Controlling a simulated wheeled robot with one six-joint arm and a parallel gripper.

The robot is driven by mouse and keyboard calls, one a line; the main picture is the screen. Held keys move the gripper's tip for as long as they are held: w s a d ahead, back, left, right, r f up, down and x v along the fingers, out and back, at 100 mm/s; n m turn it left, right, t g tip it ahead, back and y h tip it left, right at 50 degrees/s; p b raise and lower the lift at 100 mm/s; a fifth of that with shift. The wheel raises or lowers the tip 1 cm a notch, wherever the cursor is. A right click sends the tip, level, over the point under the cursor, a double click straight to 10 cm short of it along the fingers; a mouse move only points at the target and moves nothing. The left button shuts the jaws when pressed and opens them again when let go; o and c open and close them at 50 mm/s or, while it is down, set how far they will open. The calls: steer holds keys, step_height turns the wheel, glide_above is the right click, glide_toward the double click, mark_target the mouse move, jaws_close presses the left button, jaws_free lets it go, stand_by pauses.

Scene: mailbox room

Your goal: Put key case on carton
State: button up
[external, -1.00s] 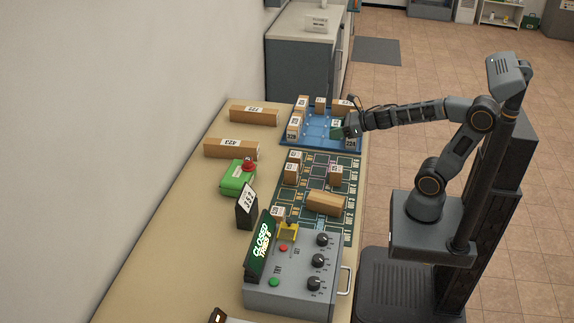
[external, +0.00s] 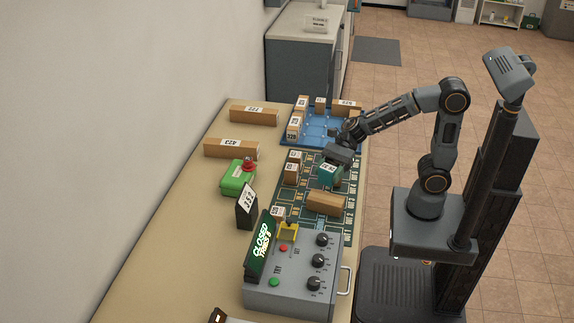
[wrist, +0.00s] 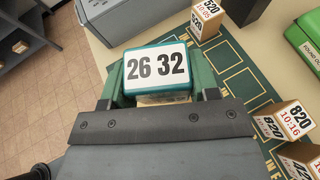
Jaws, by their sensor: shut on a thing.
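The key case is a teal box with a white label reading 26 32 (wrist: 157,66). In the external view the key case (external: 328,174) is over the green mat. My gripper (external: 334,160) is shut on it, and in the wrist view the fingers of my gripper (wrist: 158,82) stand at its two sides. A small brown carton (wrist: 163,99) shows as a thin strip just below the key case in the wrist view; the rest is hidden by the case and gripper. I cannot tell whether case and carton touch.
Other small cartons stand on the printed mat (external: 308,177), including a long brown one (external: 326,203). A blue tray (external: 318,122) with several cartons is behind. A green box (external: 238,177), a black number stand (external: 247,207) and a grey control box (external: 293,280) are nearby.

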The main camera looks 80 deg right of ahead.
mark_target(327, 197)
steer(key=shift+f+b, duration=0.45)
steer(key=shift+f, duration=2.75)
steer(key=shift+f+b, duration=0.25)
steer(key=shift+b, duration=0.05)
steer(key=o, duration=1)
steer(key=shift+r, duration=0.1)
steer(key=shift+c, duration=0.2)
